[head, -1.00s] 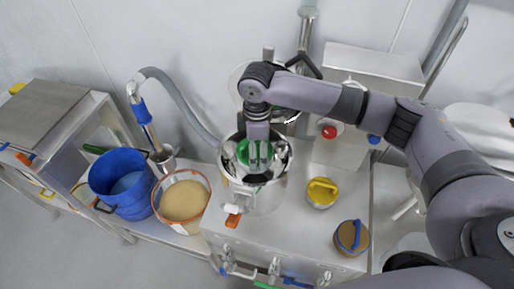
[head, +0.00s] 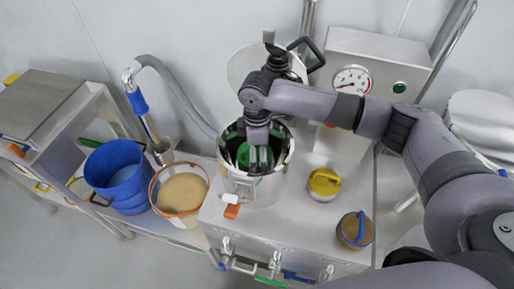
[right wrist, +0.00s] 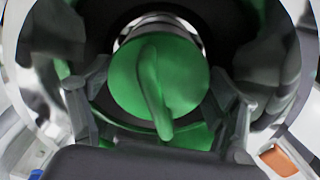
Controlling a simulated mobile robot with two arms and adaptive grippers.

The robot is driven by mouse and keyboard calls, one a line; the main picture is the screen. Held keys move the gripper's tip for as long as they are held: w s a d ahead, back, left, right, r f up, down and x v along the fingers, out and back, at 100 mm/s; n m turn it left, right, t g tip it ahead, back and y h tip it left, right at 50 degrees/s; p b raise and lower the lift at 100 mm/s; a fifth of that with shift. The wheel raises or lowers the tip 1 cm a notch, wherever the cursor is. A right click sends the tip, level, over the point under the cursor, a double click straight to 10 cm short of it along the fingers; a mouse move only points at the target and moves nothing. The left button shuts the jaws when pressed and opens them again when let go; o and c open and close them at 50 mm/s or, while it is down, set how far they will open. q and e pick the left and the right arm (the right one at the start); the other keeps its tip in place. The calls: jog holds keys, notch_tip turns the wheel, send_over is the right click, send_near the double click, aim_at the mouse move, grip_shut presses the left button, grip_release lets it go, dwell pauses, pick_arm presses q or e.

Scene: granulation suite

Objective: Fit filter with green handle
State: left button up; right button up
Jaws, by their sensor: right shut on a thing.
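The filter with the green handle has a round green top and a raised green grip bar; it fills the middle of the right wrist view (right wrist: 160,80). My right gripper (head: 258,158) is shut on it, with a finger on each side. In the head view, both are inside the mouth of the open steel vessel (head: 264,192). The filter's lower part is hidden, so I cannot tell whether it touches a seat. My left gripper is not in view.
A yellow-handled filter (head: 324,182) and a blue-handled filter (head: 354,230) stand on the steel machine top, right of the vessel. A pressure gauge (head: 352,78) is behind. A tub of tan powder (head: 182,193) and a blue bucket (head: 117,176) stand left.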

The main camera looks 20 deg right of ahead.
jog(key=o, duration=1.2)
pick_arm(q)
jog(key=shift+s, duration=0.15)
pick_arm(e)
notch_tip(320, 180, up, 12)
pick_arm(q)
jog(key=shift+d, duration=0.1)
